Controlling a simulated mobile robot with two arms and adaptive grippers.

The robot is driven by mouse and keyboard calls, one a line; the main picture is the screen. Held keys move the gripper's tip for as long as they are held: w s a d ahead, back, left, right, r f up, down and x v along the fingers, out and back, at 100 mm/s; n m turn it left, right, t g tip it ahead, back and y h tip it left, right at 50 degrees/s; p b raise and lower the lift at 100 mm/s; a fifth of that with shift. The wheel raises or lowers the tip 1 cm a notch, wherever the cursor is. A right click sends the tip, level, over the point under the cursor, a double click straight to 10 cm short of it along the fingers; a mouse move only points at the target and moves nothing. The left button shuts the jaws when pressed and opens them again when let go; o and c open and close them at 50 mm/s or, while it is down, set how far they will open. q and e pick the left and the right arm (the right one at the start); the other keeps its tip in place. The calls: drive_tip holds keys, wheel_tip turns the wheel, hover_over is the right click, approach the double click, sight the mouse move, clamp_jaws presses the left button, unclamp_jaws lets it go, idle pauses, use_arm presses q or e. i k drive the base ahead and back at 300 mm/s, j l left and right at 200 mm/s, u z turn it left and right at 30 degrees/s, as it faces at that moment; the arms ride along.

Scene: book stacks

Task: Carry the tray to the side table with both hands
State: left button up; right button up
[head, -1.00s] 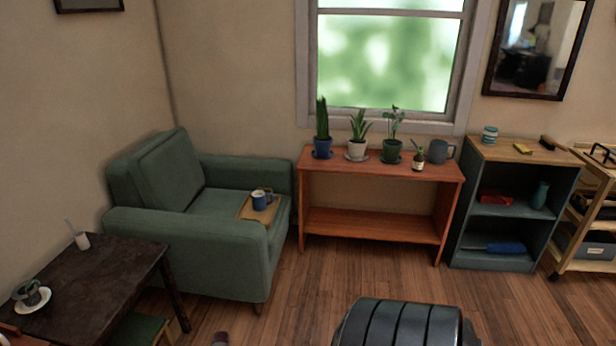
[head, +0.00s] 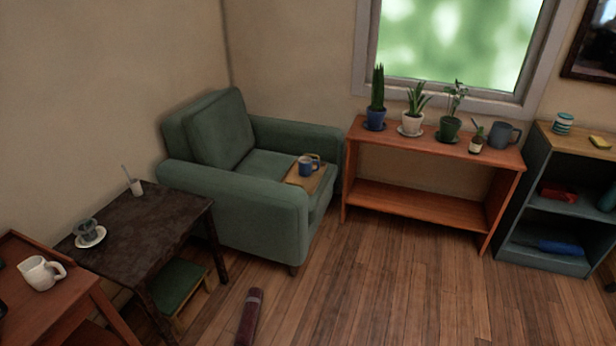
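A light wooden tray (head: 297,180) lies on the seat of the green armchair (head: 238,160), toward its front right. A blue mug (head: 306,165) stands on the tray. A dark, worn table (head: 150,217) stands left of the armchair; it holds a white cup with a stick in it (head: 136,187) and a dark cup (head: 86,231) on a white saucer. I cannot tell from the picture which table is the side table. Neither of my grippers shows in the head view.
A rolled dark red mat (head: 249,317) lies on the floor before the armchair. A green-topped stool (head: 178,288) is partly under the dark table. An orange-brown table with a white pitcher (head: 41,273) is at left. An orange shelf (head: 425,205) holds potted plants. Wooden floor (head: 390,290) lies clear in the middle.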

sight(153, 228)
drive_tip(key=i+l+u, duration=0.2)
drive_tip(key=i+l, duration=0.25)
drive_tip(key=i+l+u, duration=0.2)
drive_tip(key=i+l, duration=0.25)
drive_tip(key=l, duration=0.1)
